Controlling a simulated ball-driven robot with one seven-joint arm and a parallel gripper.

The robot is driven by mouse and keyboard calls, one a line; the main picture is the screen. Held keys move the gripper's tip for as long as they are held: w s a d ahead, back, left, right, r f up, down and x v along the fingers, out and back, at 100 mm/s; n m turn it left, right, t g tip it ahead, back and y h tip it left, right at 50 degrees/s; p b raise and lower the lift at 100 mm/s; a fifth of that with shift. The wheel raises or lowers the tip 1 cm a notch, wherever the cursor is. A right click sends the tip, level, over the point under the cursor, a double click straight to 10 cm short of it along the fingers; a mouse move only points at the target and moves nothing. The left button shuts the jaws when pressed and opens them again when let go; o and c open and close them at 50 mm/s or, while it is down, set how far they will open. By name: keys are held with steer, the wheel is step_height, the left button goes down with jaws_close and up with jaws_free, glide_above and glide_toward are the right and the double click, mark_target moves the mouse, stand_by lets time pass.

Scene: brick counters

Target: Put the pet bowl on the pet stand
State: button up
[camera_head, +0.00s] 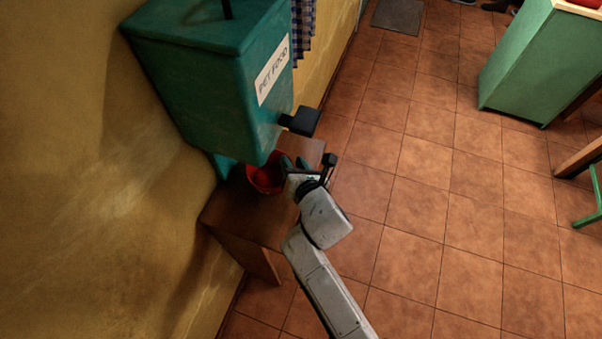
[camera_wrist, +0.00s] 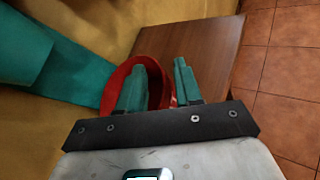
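The red pet bowl (camera_head: 265,178) is at the top of a low brown wooden stand (camera_head: 240,214), just below the front of the teal pet food dispenser. The bowl also shows in the wrist view (camera_wrist: 115,84), where my gripper (camera_wrist: 160,88) hides part of it. My gripper's two teal fingers stand apart. The left finger overlaps the bowl's opening and the right finger is outside its right side, with the rim between them. In the head view my gripper (camera_head: 292,164) reaches the bowl from the right. Whether the bowl's base rests on the wood is hidden.
The teal dispenser (camera_head: 205,80), labelled PET FOOD, stands over the stand's far end; its dark spout (camera_head: 301,121) juts out close above my gripper. A yellow wall (camera_head: 80,170) borders the left. Tiled floor (camera_head: 440,180) is clear to the right. A green cabinet (camera_head: 535,65) stands farther right.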

steer(key=v, duration=1.1)
steer(key=shift+s+p, duration=0.3)
steer(key=shift+p, duration=0.1)
steer(key=s+d+f+m+g+h, duration=0.2)
steer(key=s+d+m+g+h, duration=0.15)
steer(key=d+m, duration=0.65)
steer(key=s+d+f+m+g+h, duration=0.2)
steer(key=s+d+f+m, duration=0.15)
steer(key=d+m, duration=0.55)
steer(key=s+d+m+g, duration=0.3)
steer(key=s+m, duration=0.5)
steer(key=s+d+m+g, duration=0.3)
steer(key=s+m, duration=0.5)
steer(key=shift+s+d+r+m, duration=0.2)
steer(key=shift+m, duration=0.1)
